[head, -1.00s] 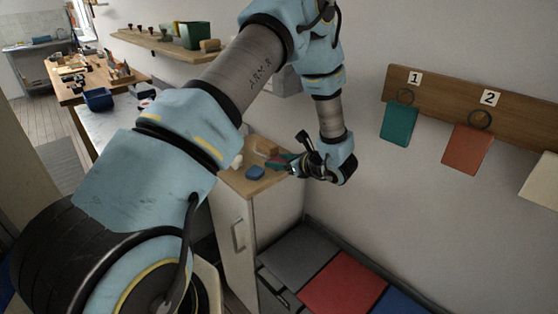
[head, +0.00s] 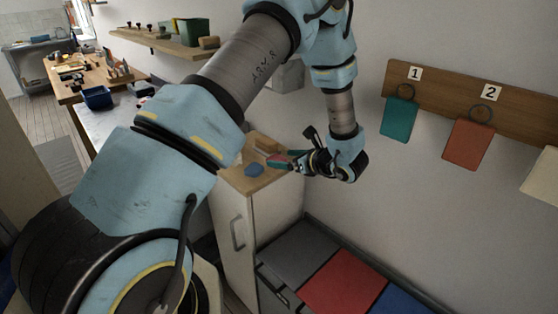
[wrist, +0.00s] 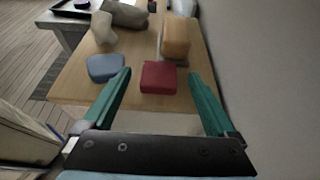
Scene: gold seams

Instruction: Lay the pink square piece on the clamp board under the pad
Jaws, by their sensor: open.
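A pinkish-red square piece (wrist: 158,77) lies flat on the wooden top of a cabinet in the wrist view. My gripper (wrist: 160,74) is open, with its teal fingers to the left and right of the piece. Nothing is held. In the head view my gripper (head: 279,161) is over the same cabinet top, and its fingers and the clutter make the piece hard to pick out there. I cannot make out a clamp board or its pad in either view.
A blue piece (wrist: 105,67) lies just left of the red one. An orange-brown block (wrist: 176,40) stands behind it, and a pale piece (wrist: 102,27) stands at the back left. A wall (head: 345,110) is close on the right. A workbench (head: 70,75) stands further back.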

